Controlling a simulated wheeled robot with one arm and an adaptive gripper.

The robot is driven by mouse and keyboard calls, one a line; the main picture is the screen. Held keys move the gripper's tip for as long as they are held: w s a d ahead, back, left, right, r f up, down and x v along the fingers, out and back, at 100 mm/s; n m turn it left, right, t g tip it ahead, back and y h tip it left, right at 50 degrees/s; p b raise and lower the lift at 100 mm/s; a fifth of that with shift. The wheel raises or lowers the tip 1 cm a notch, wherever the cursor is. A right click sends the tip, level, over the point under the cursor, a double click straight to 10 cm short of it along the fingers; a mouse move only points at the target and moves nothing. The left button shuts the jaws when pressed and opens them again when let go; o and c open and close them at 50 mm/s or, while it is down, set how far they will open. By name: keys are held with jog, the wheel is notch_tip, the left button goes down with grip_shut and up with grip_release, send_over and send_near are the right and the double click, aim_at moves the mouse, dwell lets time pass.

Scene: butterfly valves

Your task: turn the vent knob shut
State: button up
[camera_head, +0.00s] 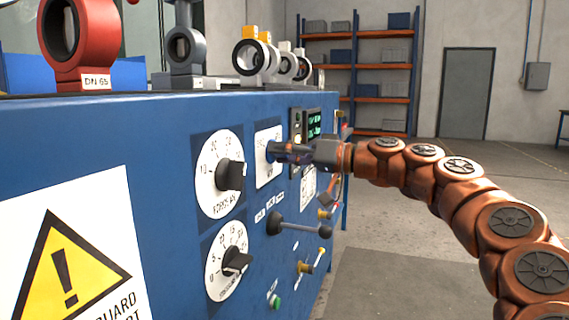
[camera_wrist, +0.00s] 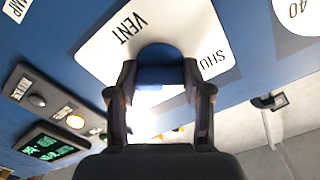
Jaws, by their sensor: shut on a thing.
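The vent knob (camera_wrist: 160,67) is blue and sits on a white plate (camera_wrist: 100,50) lettered "VENT" and, partly hidden, "SHU". In the wrist view my gripper (camera_wrist: 160,80) has one finger on each side of the knob and is shut on it. In the head view my gripper (camera_head: 277,151) reaches the white vent plate (camera_head: 262,170) on the blue panel from the right. There the knob is mostly hidden by the fingers, and its pointing direction cannot be told.
Two black-knobbed dials, the upper one (camera_head: 210,176) and the lower one (camera_head: 222,265), are left of my gripper. A lever (camera_head: 300,227) sticks out below it. A lit green display (camera_head: 314,124) is close behind. Open floor (camera_head: 400,270) lies right of the panel.

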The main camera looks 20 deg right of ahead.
jog(key=shift+a+r+n, duration=0.15)
jog(key=shift+r+n, duration=0.05)
jog(key=shift+n, duration=0.2)
jog(key=o, duration=1.2)
jog(key=shift+w+a+f+b, duration=0.1)
jog(key=shift+f+b, duration=0.05)
jog(key=shift+b, duration=0.15)
jog(key=shift+c, duration=0.2)
jog(key=shift+d, duration=0.2)
jog(key=shift+s+d, duration=0.2)
jog(key=v, duration=1.1)
jog(key=shift+s+d, duration=0.1)
jog(key=shift+d, duration=0.05)
